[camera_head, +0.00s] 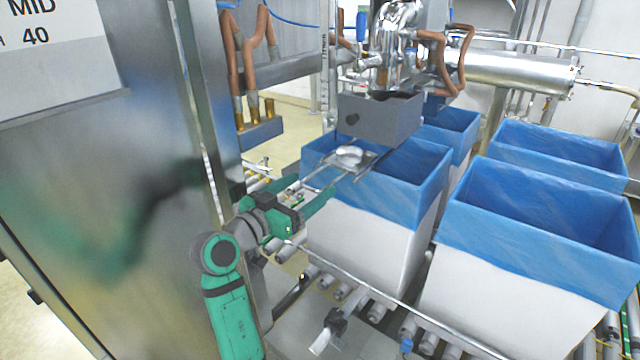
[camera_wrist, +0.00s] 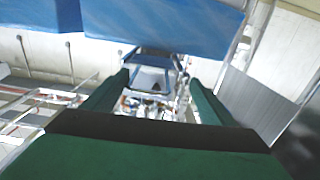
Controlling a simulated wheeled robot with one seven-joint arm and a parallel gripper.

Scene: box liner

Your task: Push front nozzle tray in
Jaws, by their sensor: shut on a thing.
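A flat metal tray (camera_head: 366,163) on thin rails, which looks like the front nozzle tray, lies over the near rim of the front blue-lined box (camera_head: 362,222). A shiny rounded metal piece (camera_head: 348,156) sits on it. My gripper (camera_head: 317,184) reaches up from the lower left, with its green fingers on either side of the tray's near end, shut on it. In the wrist view, the fingers (camera_wrist: 155,82) flank a grey metal part ahead; the exact contact is hidden.
A grey box with a dark knob (camera_head: 360,118) hangs beneath shiny pipework just above the tray. More blue-lined boxes (camera_head: 535,225) stand to the right on the roller conveyor (camera_head: 375,312). A large steel cabinet panel (camera_head: 100,200) stands close on the left of my arm.

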